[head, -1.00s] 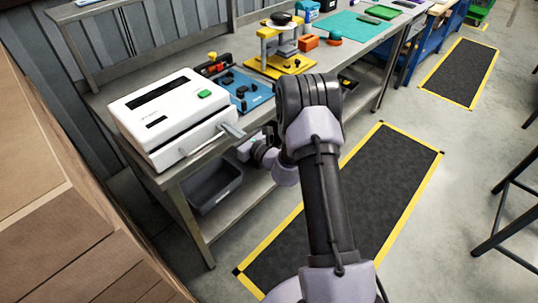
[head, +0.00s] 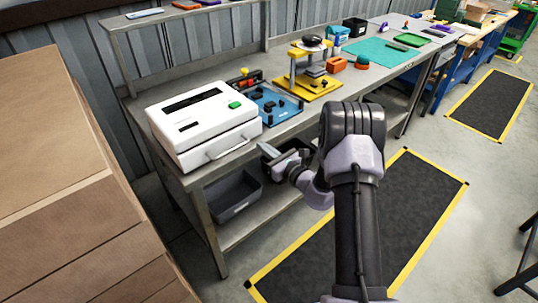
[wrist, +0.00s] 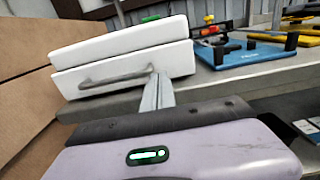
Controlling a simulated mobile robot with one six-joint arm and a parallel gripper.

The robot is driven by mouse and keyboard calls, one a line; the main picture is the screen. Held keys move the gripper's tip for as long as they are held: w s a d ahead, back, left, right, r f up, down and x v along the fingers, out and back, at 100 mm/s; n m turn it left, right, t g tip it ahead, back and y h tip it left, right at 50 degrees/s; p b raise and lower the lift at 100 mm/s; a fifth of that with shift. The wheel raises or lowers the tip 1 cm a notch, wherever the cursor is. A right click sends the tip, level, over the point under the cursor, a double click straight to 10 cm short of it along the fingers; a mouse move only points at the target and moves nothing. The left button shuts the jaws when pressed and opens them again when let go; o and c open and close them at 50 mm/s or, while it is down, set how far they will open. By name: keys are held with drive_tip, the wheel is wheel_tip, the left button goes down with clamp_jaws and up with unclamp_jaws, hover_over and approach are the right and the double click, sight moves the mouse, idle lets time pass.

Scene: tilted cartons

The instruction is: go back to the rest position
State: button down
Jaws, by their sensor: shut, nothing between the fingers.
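My gripper (head: 266,151) is shut and empty in the head view, just off the front edge of the workbench. Its closed fingers (wrist: 157,92) also show in the wrist view, in front of the white box-shaped machine. The white machine (head: 205,125) has a green button and a bar handle (head: 232,146) on its front. The gripper appears apart from the handle, to its right in the head view. My arm is bent, with its elbow in front of the bench.
Tilted brown cartons (head: 60,180) stand close at the left. The workbench (head: 207,205) carries a blue fixture (head: 277,104) and a yellow press (head: 309,88). A grey bin (head: 233,194) sits on the lower shelf. A dark floor mat (head: 400,215) lies clear at the right.

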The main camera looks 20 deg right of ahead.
drive_tip(key=p+v, duration=0.1)
drive_tip(key=v, duration=0.7)
drive_tip(key=s+a+r+n+g+y, duration=0.2)
drive_tip(key=a+r+n+g+y, duration=0.1)
drive_tip(key=a+r+n+y, duration=0.25)
drive_tip(key=s+a+r+n+g+y, duration=0.2)
drive_tip(key=a+r+n+g, duration=0.15)
drive_tip(key=a+r, duration=0.4)
drive_tip(key=s+a+r+n+g, duration=0.3)
drive_tip(key=s+a+n+g, duration=0.35)
drive_tip(key=s+a, duration=0.3)
drive_tip(key=s+a+r+n+g+h, duration=0.1)
drive_tip(key=s+a+n+g+h, duration=0.1)
drive_tip(key=s+n+h, duration=0.55)
drive_tip(key=s+d+r+n+t+h, duration=0.3)
drive_tip(key=s+d+n, duration=0.1)
drive_tip(key=s+d, duration=0.3)
drive_tip(key=shift+s+d+n+t+h, duration=0.35)
drive_tip(key=shift+s+n+t+h, duration=0.05)
drive_tip(key=shift+s, duration=0.45)
